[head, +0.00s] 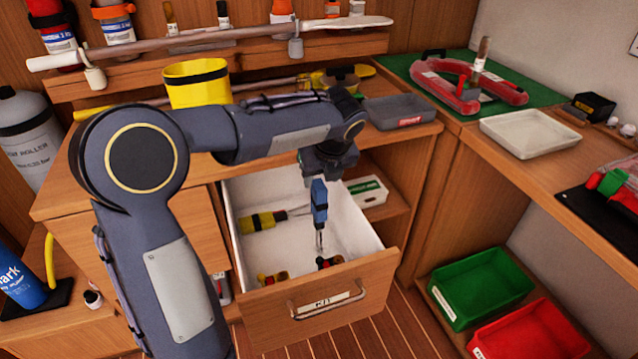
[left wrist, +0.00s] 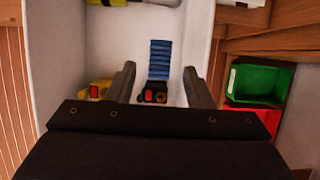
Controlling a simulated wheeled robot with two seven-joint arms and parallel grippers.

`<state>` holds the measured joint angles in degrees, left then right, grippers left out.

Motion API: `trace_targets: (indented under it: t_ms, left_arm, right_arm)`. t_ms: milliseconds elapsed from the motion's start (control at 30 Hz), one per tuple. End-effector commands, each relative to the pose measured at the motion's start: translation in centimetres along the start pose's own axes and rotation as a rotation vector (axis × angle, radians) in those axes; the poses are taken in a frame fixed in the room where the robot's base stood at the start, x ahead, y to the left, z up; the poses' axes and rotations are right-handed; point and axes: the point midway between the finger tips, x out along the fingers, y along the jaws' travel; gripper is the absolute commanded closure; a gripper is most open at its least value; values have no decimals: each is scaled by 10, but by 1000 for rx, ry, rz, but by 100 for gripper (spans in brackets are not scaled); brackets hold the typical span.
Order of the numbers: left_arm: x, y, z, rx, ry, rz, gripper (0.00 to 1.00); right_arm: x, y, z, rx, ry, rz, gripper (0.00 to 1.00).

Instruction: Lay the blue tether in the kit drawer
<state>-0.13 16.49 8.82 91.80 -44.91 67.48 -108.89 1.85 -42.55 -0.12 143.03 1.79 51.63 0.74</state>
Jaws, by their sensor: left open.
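The blue tether (head: 319,203), a short ridged coil, shows below my left gripper (head: 321,183), over the open kit drawer (head: 355,228). In the left wrist view the tether (left wrist: 159,58) lines up with the gap between the fingers of my left gripper (left wrist: 161,76), with space on both sides. The left gripper is open and points down into the drawer. I cannot tell whether the tether rests on the drawer floor. The kit drawer is white inside with a wooden front. My right gripper is not in view.
The drawer also holds a yellow and black item (head: 262,220) at its left and small red, yellow and black items near its front. Green (head: 480,287) and red (head: 533,333) bins stand at the right. The counter holds a grey tray (head: 399,111).

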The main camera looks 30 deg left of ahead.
Motion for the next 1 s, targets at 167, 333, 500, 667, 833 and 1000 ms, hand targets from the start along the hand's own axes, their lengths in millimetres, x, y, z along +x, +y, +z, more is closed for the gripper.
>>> trace_targets:
  t_ms: [167,333,500,667,833,1000]
  left_arm:
    - [-29,0,0,0,0,-2,53]
    - [-39,0,0,0,1,-1,53]
    - [-39,0,0,0,1,0,53]
    - [-39,0,0,0,1,0,53]
    - [-39,0,0,0,1,0,53]
    - [-39,0,0,0,1,1,53]
  right_arm:
    - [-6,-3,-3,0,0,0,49]
    - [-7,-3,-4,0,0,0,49]
    - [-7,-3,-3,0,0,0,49]
    - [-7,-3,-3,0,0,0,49]
    - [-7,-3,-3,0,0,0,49]
    - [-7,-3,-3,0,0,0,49]
